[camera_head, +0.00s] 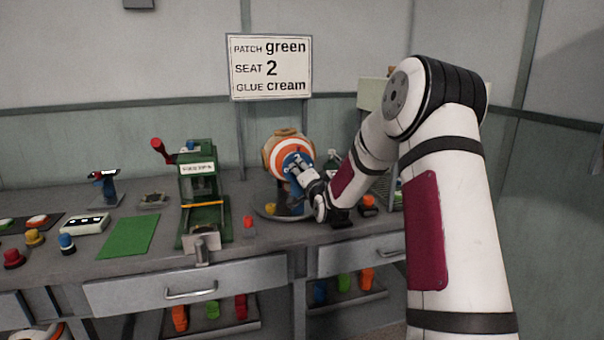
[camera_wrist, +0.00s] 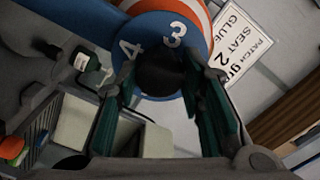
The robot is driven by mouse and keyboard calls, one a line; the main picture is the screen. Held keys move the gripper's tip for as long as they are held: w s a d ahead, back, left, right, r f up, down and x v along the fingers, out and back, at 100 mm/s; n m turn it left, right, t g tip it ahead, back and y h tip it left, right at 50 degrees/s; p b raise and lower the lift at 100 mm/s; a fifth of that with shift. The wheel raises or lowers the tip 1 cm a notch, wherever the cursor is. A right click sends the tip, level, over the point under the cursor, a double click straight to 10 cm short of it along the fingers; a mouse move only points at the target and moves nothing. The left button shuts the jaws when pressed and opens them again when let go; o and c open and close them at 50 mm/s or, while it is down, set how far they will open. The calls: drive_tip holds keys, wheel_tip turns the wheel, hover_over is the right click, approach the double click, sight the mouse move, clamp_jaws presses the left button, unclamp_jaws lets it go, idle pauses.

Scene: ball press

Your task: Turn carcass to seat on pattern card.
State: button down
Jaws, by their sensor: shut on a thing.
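The carcass (camera_head: 274,150) is a round body with orange and white bands, standing at the back of the bench. Its blue end (camera_head: 290,160) faces my arm. In the wrist view the blue end (camera_wrist: 139,27) shows white numerals 3 and 4; other numerals are hidden. My gripper (camera_head: 303,172) is at this end, with its green-padded fingers on either side of a dark round knob (camera_wrist: 163,72), shut on it. The pattern card (camera_head: 271,68) hangs on the wall above and reads PATCH green, SEAT 2, GLUE cream. It is also partly visible in the wrist view (camera_wrist: 236,48).
A green press (camera_head: 203,190) with a red handle stands left of the carcass. A small bottle (camera_wrist: 88,62) stands near my gripper. Drawers line the bench front.

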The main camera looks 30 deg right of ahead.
drive_tip(key=shift+m, duration=0.6)
drive_tip(key=c, duration=1.1)
unclamp_jaws()
drive_tip(key=shift+o, duration=0.2)
drive_tip(key=v, duration=1.2)
